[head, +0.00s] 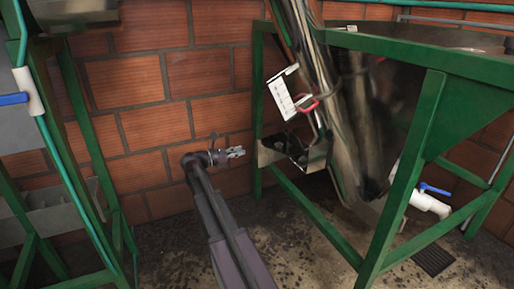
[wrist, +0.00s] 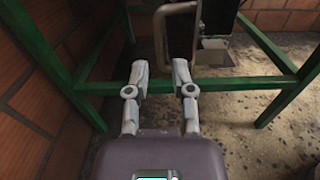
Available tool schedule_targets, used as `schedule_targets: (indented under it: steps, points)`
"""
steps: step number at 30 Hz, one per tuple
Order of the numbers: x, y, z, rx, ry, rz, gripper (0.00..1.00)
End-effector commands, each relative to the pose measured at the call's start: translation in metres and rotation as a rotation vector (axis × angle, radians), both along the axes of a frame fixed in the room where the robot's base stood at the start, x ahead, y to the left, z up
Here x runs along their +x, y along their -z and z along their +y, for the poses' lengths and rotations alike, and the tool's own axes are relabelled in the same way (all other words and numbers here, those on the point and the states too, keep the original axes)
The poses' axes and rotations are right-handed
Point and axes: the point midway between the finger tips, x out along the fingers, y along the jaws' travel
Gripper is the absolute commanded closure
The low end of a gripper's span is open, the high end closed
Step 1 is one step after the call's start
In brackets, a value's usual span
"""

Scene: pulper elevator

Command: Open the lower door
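My gripper (head: 236,152) is left of the slanted shiny metal elevator (head: 335,100) in the head view, in front of the brick wall. In the wrist view its two grey fingers (wrist: 160,72) are apart, with nothing held between them. A tan bent bar, like a handle (wrist: 160,38), shows just beyond the fingertips; I cannot tell whether it touches them. Which part is the lower door is not clear.
A green frame (head: 402,185) stands around the elevator; its low bar (wrist: 215,85) crosses behind the fingertips in the wrist view. Another green frame (head: 85,140) stands at left. A white pipe with a blue valve (head: 430,201) is at right. The dirty floor (head: 165,240) between is open.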

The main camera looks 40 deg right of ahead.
Motion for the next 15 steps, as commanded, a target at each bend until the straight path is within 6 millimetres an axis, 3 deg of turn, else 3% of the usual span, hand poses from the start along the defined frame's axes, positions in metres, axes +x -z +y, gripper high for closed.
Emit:
schedule_targets:
  steps: [9, 15]
  points:
    - [-0.011, 0.000, -0.047, 0.000, 0.001, 0.000, 0.69]
    - [-0.015, 0.000, -0.067, 0.000, 0.000, 0.000, 0.69]
